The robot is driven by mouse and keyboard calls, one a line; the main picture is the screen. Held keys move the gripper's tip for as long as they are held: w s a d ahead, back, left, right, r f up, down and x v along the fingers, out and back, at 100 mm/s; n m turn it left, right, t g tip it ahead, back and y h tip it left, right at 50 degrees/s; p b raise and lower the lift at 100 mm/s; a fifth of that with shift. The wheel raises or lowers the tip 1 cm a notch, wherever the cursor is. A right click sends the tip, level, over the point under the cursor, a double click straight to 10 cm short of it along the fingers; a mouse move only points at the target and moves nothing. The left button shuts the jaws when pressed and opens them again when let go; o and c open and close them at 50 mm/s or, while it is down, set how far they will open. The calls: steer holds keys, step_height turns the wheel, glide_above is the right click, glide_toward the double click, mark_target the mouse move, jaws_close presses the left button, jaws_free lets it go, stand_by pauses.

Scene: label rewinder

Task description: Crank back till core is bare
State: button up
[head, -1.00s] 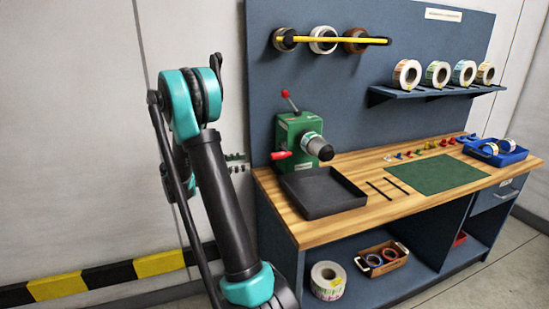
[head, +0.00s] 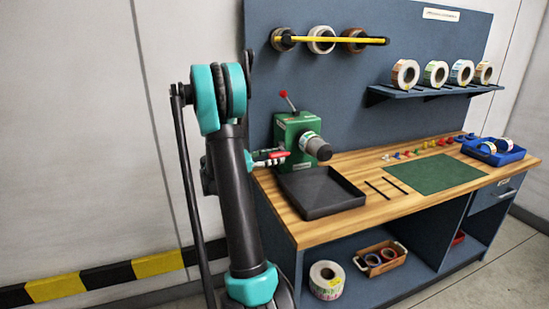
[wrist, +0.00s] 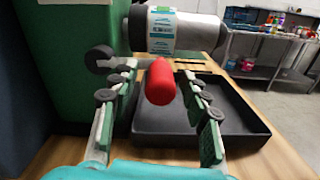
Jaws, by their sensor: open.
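The green label rewinder (head: 290,135) stands at the left end of the wooden bench. Its grey core (wrist: 192,33) points right and carries a band of white and teal label (wrist: 161,28) in the wrist view. The red crank handle (wrist: 160,82) lies between the two fingers of my gripper (wrist: 158,100), which is open around it. In the head view my gripper (head: 272,157) is at the red handle, left of the machine. I cannot tell whether a finger touches the handle. A red-knobbed lever (head: 284,95) stands up on top of the machine.
A black tray (head: 318,208) sits on the bench below the core; it also shows in the wrist view (wrist: 245,110). A green mat (head: 455,183), several small coloured pieces and a blue bin (head: 512,156) are further right. Label rolls stand on the wall shelf (head: 420,92).

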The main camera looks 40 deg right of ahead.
jaws_close()
stand_by(0.3)
steer(key=shift+f, duration=0.1)
